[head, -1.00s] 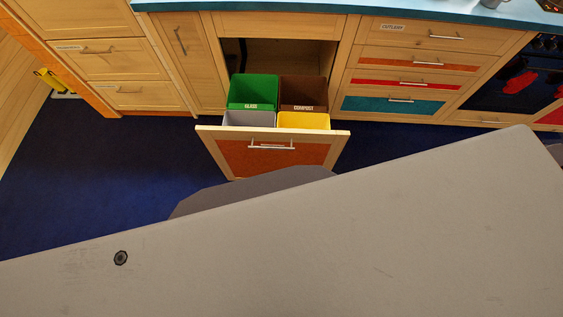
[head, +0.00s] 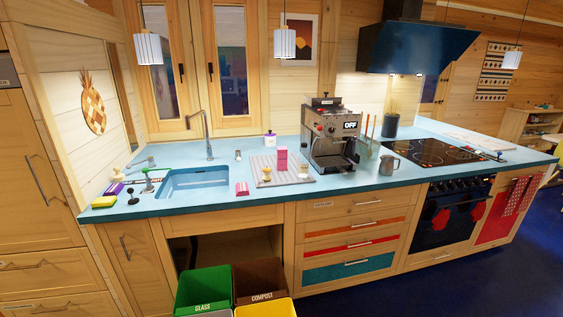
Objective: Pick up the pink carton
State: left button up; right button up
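An upright pink carton (head: 281,163) stands at the back of a striped mat or board (head: 266,180) on the blue counter. It is left of the coffee machine. A smaller pink and white item (head: 242,189) lies on the counter, left of the mat; I cannot tell what it is. Neither of my grippers is in view.
A coffee machine (head: 334,135) stands right of the mat, with a metal jug (head: 388,164) beyond it. The sink (head: 194,184) is on the left. Below, the pulled-out bin drawer with green (head: 203,288) and brown (head: 259,281) bins juts in front of the counter.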

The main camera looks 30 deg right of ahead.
aim_at(283, 151)
jog(key=l, duration=2.3)
